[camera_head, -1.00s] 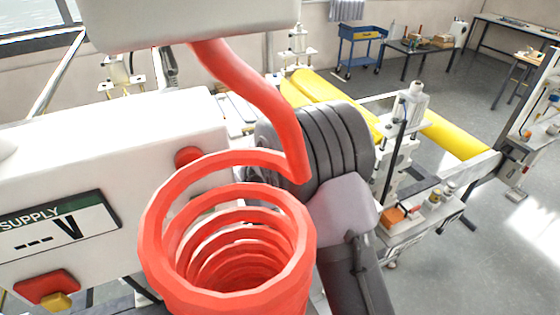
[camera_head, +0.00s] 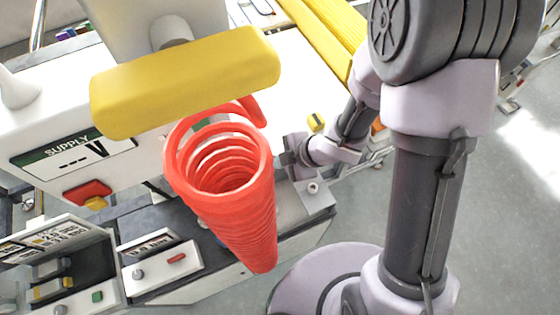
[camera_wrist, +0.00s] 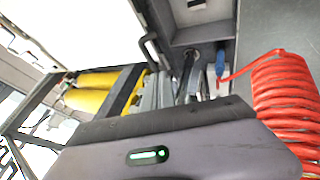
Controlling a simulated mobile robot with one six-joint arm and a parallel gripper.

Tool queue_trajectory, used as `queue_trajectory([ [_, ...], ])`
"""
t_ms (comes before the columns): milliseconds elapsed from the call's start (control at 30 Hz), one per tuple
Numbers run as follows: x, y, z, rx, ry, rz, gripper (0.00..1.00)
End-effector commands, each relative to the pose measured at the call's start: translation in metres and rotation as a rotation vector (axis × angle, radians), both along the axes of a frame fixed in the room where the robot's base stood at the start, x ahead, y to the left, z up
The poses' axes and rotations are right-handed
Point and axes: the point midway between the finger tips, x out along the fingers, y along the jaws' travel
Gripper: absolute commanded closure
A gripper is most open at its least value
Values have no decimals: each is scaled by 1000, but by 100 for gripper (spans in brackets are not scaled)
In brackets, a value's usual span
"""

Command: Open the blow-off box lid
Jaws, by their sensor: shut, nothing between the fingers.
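I cannot pick out the blow-off box lid with certainty. In the wrist view a grey box-like recess (camera_wrist: 204,32) lies beyond my gripper, with a dark handle-like bar (camera_wrist: 150,47) beside it. My gripper (camera_wrist: 168,92) shows there behind its dark housing; it is shut with nothing in it. In the head view my wrist end (camera_head: 298,155) is low beside the machine's right edge, right of the red coiled hose (camera_head: 262,215). Its fingertips are too small to make out there, and I cannot tell whether it touches anything.
The red coil also hangs at the right of the wrist view (camera_wrist: 285,100). A white supply panel (camera_head: 75,150), a yellow bar (camera_head: 185,82) and a control box (camera_head: 160,262) stand to the left. Yellow rollers (camera_head: 325,40) lie behind. Grey floor (camera_head: 500,220) is open at right.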

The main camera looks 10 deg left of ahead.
Motion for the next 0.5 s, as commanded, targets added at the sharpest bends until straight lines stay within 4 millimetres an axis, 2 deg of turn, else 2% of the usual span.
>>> queue_trajectory([
  [33, 1, 6, -13, 0, 3, 1, 100],
  [233, 10, 26, -43, -2, 3, -2, 100],
  [500, 15, 38, -60, -2, 1, -5, 100],
])
